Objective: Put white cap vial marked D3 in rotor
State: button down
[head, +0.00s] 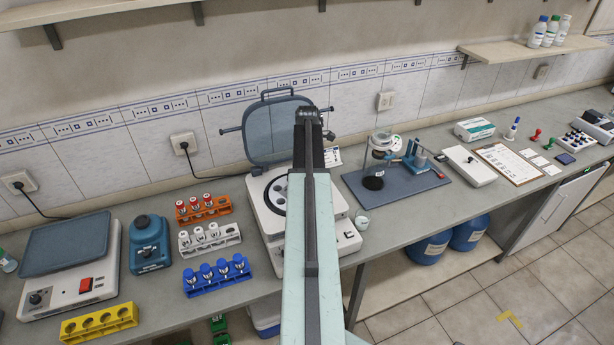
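Several white-capped vials (199,235) stand in a white rack (211,248) left of the centrifuge. Their markings are too small to read, so I cannot tell which is D3. The centrifuge (263,231) has its lid (270,132) raised. Its dark-rimmed rotor (276,196) shows holes on the left side, and my arm hides the right part. My arm stretches from the bottom of the head view over the centrifuge. My gripper is not visible beyond the arm's far end, and I see nothing held.
An orange rack (219,211) holds red-capped vials, a blue rack (216,285) blue-capped ones. A yellow rack (98,325) looks empty.

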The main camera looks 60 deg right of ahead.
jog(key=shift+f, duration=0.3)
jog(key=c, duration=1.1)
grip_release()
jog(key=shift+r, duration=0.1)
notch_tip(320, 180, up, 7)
jog(key=p, duration=0.7)
